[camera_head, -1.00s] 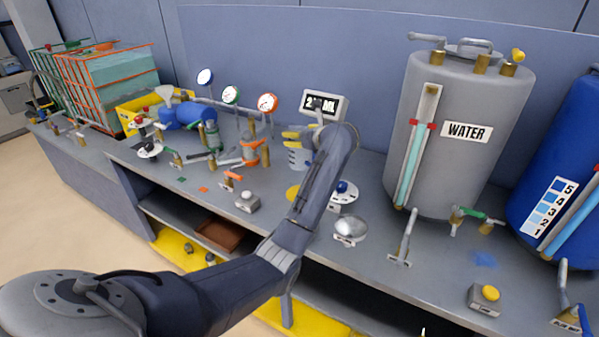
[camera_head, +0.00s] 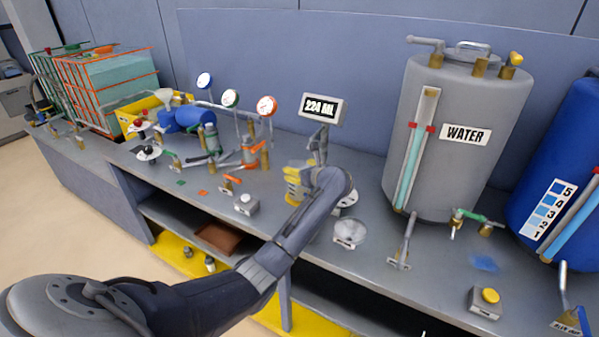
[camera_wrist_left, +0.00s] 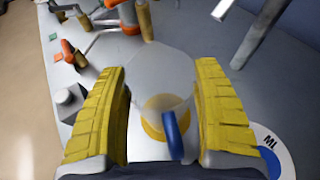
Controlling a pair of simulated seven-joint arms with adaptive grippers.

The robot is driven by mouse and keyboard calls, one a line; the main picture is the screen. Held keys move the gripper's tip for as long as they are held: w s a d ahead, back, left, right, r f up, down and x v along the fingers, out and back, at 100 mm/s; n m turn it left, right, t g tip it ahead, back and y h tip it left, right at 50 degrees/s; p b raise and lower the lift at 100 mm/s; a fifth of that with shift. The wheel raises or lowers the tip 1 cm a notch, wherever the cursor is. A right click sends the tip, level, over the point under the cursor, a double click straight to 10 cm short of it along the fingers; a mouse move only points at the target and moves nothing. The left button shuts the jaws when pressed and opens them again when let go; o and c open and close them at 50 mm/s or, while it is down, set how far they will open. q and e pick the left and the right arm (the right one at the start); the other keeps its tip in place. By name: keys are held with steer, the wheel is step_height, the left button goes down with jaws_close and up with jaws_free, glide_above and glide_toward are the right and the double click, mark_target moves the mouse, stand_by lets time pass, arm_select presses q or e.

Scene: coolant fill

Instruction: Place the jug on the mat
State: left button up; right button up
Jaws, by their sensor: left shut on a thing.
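My left gripper (camera_head: 298,180) is shut on the translucent jug (camera_wrist_left: 158,65), and its yellow fingers sit on either side of it in the left wrist view (camera_wrist_left: 160,105). The jug's blue handle (camera_wrist_left: 172,135) points toward the wrist camera. In the head view the fingers mostly cover the jug, low over the bench. A yellow round patch (camera_wrist_left: 152,131), which looks like the mat, shows through the jug in the left wrist view. I cannot tell whether the jug touches it. My right gripper is not in view.
A display (camera_head: 320,109) stands behind my gripper. A white-and-blue round plate (camera_wrist_left: 274,158) is close at the right. A button box (camera_head: 246,204) and an orange-handled valve (camera_head: 231,181) are to the left. The grey WATER tank (camera_head: 455,140) stands further right.

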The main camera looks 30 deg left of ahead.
arm_select(q)
steer(key=shift+f, duration=0.45)
steer(key=o, duration=1.5)
steer(key=v, duration=1.2)
